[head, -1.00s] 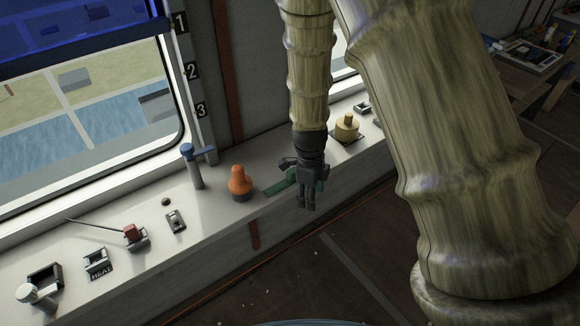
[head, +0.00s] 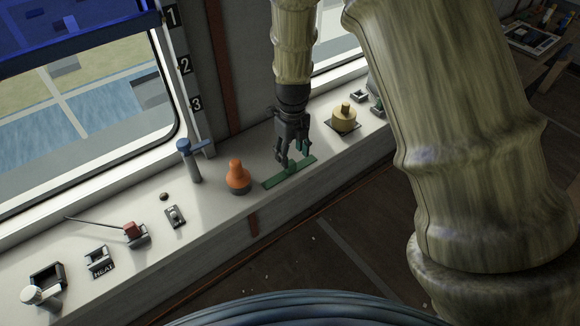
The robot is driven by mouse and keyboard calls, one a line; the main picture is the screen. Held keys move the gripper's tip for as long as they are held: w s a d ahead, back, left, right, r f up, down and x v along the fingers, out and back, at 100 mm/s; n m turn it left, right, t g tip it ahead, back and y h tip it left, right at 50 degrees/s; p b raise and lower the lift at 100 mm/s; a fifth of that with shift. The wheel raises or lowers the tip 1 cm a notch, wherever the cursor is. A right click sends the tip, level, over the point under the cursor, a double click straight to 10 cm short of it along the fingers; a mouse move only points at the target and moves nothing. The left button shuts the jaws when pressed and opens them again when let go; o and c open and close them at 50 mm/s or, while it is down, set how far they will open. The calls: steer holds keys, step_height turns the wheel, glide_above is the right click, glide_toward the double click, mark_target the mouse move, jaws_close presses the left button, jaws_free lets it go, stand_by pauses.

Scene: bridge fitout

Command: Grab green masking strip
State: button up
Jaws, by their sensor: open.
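The green masking strip (head: 275,182) lies flat on the white ledge in the head view, between the orange knob and the yellow knob. A small green raised part near its middle is partly hidden by my gripper. My gripper (head: 289,166) points down over the middle of the strip, with its fingers apart and nothing seen between them. Its fingertips are close to the strip; I cannot tell whether they touch it.
An orange knob (head: 237,178) stands just left of the strip, and a blue-topped lever (head: 191,162) stands beyond it. A yellow knob (head: 344,120) is to the right. Several switches line the ledge (head: 205,215). A window and wall rise behind.

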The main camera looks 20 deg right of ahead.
mark_target(291, 163)
steer(key=shift+w+a+f+p, duration=0.1)
steer(key=shift+w+f+p, duration=0.1)
steer(key=shift+f+p, duration=1.2)
steer(key=shift+f, duration=1.45)
steer(key=c, duration=0.9)
